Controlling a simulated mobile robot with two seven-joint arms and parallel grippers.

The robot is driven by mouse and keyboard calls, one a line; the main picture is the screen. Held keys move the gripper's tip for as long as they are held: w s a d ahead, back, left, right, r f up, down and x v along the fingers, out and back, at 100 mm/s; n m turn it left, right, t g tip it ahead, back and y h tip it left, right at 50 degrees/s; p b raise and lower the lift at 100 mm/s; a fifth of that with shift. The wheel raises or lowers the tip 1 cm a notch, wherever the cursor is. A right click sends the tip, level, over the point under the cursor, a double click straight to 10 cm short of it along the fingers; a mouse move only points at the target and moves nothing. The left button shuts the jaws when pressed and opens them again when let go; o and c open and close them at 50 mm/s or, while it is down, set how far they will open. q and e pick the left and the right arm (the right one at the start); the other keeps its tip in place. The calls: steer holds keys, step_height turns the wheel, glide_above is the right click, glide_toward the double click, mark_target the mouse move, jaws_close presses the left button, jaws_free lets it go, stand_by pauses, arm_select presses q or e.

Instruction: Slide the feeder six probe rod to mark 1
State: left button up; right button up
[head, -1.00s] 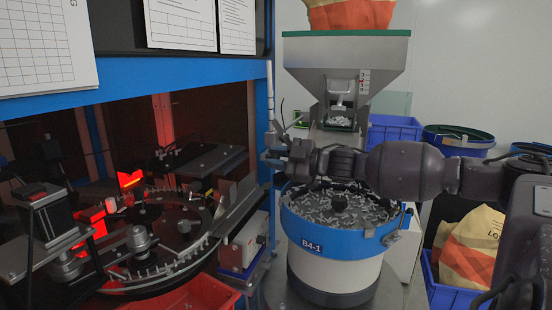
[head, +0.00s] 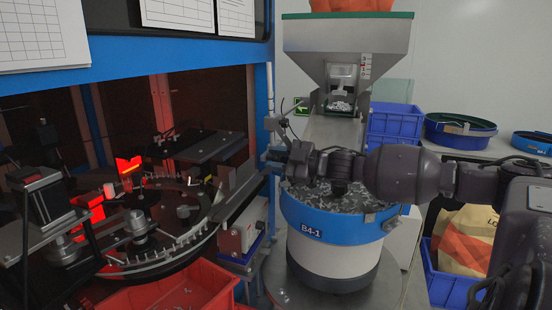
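My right gripper (head: 274,157) reaches in from the right, at the blue frame post just left of the bowl feeder. It is small and dark here, and I cannot tell whether its fingers are open or shut. A pale upright rod (head: 270,92) stands above it along the post; I cannot tell for sure that this is the probe rod. A small bracket with a thin dark wire (head: 282,122) is close above the gripper. A numbered scale (head: 366,65) is on the grey hopper (head: 310,62). My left gripper is not in view.
The blue bowl feeder (head: 333,222), labelled B4-1 and full of small metal parts, stands below my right forearm. The sorter's round disc (head: 165,262) is at left, with a red bin (head: 205,288) below. Blue crates (head: 395,122) stand behind.

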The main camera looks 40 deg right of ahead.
steer(key=shift+o, duration=1.4)
step_height(320, 180, up, 20)
steer(key=shift+d, duration=0.1)
steer(key=shift+f, duration=0.1)
